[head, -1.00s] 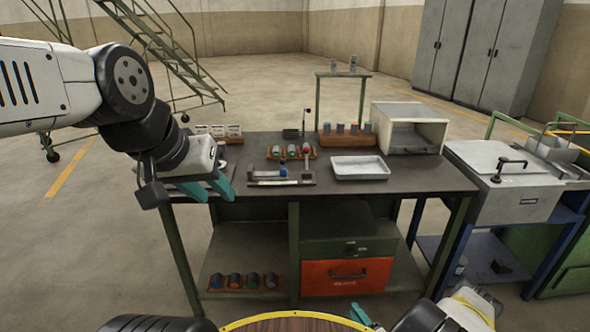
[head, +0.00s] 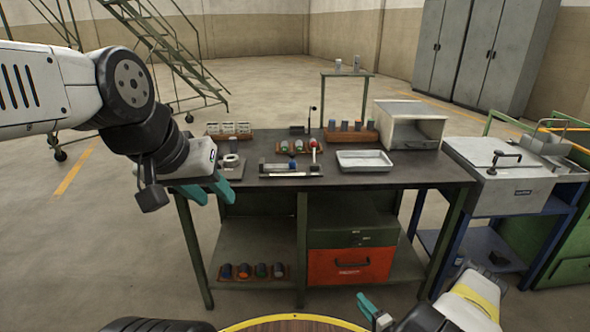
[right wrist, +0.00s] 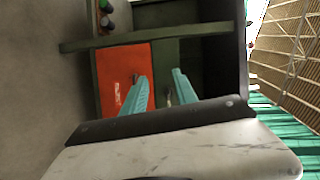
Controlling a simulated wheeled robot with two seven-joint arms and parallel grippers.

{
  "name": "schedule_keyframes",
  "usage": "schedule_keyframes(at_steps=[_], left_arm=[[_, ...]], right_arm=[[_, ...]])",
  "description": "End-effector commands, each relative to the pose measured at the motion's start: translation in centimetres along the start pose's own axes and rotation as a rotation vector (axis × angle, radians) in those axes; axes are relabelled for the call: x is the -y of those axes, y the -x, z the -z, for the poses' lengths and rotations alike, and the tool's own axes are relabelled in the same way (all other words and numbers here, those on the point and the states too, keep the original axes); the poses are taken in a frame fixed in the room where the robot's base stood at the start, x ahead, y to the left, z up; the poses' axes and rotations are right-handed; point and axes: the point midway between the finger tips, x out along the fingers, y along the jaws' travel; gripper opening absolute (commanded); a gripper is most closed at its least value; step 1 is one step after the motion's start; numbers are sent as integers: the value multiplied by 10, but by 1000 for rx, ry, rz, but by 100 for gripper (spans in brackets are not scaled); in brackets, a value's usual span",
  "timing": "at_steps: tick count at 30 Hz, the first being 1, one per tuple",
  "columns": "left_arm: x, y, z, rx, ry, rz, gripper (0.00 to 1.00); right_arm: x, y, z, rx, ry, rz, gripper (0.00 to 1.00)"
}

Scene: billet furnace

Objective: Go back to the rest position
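My left gripper (head: 208,190) hangs at the end of the raised left arm, near the left front corner of the workbench (head: 400,173) in the head view. Its two teal fingers are apart with nothing between them. My right gripper (head: 372,310) is low at the bottom of the head view, in front of the bench. In the right wrist view, its two teal fingers (right wrist: 160,92) stand apart and empty, with the bench's red drawer (right wrist: 122,75) beyond them. Neither gripper holds anything.
Stairs (head: 165,50) rise behind on the left. Floor at left is clear.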

Motion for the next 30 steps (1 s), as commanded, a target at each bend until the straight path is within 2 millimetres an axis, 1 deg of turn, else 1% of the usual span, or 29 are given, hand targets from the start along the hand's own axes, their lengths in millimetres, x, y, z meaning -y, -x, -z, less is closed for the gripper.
schedule_keyframes(at_steps=[1,5,8,11,14,15,17,18,20,21,23,24,26,27,29,30], left_arm=[[0,0,0,0,0,0,36],[0,0,0,0,0,0,36],[0,0,0,0,0,0,36],[0,0,0,0,0,0,36],[0,0,0,0,0,0,36],[0,0,0,0,0,0,36],[0,0,0,0,0,0,36],[0,0,0,0,0,0,36],[0,0,0,0,0,0,36],[0,0,0,0,0,0,36],[0,0,0,0,0,0,36],[0,0,0,0,0,0,36],[0,0,0,0,0,0,36],[0,0,0,0,0,0,36],[0,0,0,0,0,0,36],[0,0,0,0,0,0,36]], right_arm=[[5,-5,10,3,27,-15,35],[18,-17,36,11,103,-71,35],[32,-29,60,17,175,-123,35],[54,-43,90,22,264,-189,35],[89,-60,125,27,377,-271,35],[105,-67,138,29,424,-307,35],[132,-75,156,31,491,-361,35],[151,-80,166,31,534,-394,35],[180,-86,180,32,594,-444,35],[200,-89,188,31,632,-476,35],[232,-92,197,31,685,-523,35],[254,-93,201,31,718,-552,35],[286,-92,205,31,763,-596,35],[308,-92,206,32,790,-622,35],[341,-88,205,34,829,-662,35],[362,-84,203,36,851,-686,35]])
